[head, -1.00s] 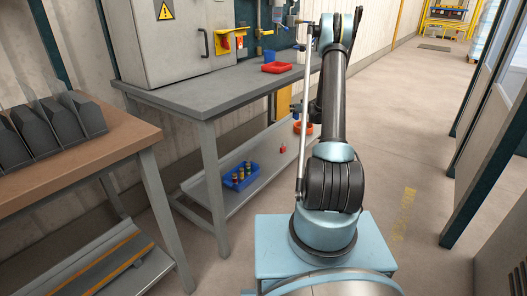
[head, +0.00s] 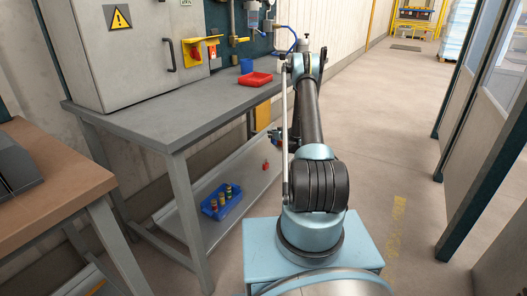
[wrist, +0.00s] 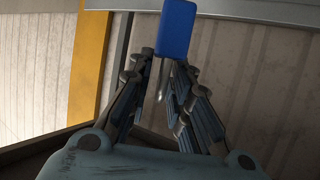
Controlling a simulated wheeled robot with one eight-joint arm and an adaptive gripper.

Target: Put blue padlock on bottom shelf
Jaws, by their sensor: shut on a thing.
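The blue padlock (wrist: 177,28) is at the top middle of the wrist view, upright in the picture, its metal shackle between my gripper's fingers. My gripper (wrist: 165,72) is shut on it. In the head view my gripper (head: 275,134) is small and dark, left of my arm, at the right end of the grey workbench; the padlock cannot be made out there. The bottom shelf (head: 246,184) is the grey board under the workbench, with bare room in its middle.
On the bottom shelf are a blue bin (head: 222,204) with several small items and a small red object (head: 265,166). A brown table (head: 50,170) stands left. Floor at right is clear.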

